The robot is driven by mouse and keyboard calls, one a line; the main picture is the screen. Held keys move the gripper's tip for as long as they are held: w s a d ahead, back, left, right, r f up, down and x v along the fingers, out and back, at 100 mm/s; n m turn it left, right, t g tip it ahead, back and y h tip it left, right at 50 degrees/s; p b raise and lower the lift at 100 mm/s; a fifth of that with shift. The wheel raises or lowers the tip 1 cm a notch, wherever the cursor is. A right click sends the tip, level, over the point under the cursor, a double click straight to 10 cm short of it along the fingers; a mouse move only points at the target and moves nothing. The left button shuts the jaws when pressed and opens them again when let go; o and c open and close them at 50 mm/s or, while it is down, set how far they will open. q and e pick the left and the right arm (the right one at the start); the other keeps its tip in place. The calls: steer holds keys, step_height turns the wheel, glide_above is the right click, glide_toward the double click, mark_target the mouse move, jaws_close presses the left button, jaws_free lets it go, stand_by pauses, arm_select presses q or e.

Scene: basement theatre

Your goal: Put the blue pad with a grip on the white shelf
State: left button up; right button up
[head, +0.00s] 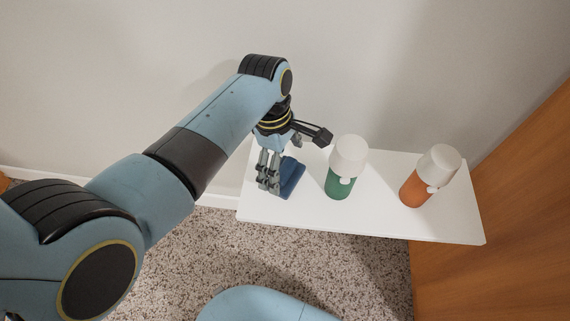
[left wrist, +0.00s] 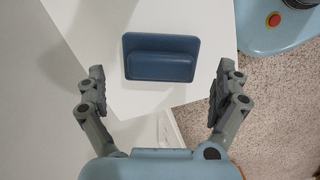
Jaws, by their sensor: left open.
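The blue pad with a grip (head: 291,178) rests on the white shelf (head: 385,218), near its left end. In the left wrist view the pad (left wrist: 161,57) lies on the white surface, its raised grip bar facing the camera. My left gripper (head: 268,184) is directly beside the pad in the head view and partly covers it. In the left wrist view the left gripper's fingers (left wrist: 160,92) are spread wide, with nothing between the tips and the pad beyond them. My right gripper is not in view.
A green bottle with a white cap (head: 341,186) and an orange bottle with a white cap (head: 415,190) stand on the shelf to the right of the pad. A wooden panel (head: 500,210) borders the shelf's right side. A pale wall is behind, speckled carpet (head: 260,250) below.

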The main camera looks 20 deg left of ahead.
arm_select(q)
step_height(320, 180, up, 9)
steer(key=a+p, duration=0.1)
steer(key=p, duration=0.1)
steer(key=shift+a+r+p, duration=0.15)
steer(key=shift+a+p, duration=0.05)
steer(key=shift+p, duration=0.2)
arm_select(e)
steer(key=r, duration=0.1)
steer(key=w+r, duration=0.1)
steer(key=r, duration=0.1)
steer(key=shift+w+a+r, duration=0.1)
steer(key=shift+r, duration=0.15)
arm_select(q)
steer(key=s+a+r+m+t+y, duration=0.1)
steer(key=s+a+r+m+t, duration=0.1)
steer(key=s+a+r+m, duration=0.55)
steer(key=s+a+r+m+t+y, duration=0.1)
steer(key=s+a+r+m+y, duration=0.3)
steer(key=s+m, duration=0.75)
step_height(320, 180, down, 25)
steer(key=s+a+n+g+h, duration=0.1)
steer(key=s+a+n+h, duration=0.1)
steer(key=s, duration=0.1)
steer(key=s+f+g, duration=0.1)
steer(key=s+f, duration=1.4)
steer(key=s, duration=0.3)
steer(key=shift+s+a+f, duration=0.25)
steer(key=shift+a+f, duration=0.05)
steer(key=shift+a, duration=0.1)
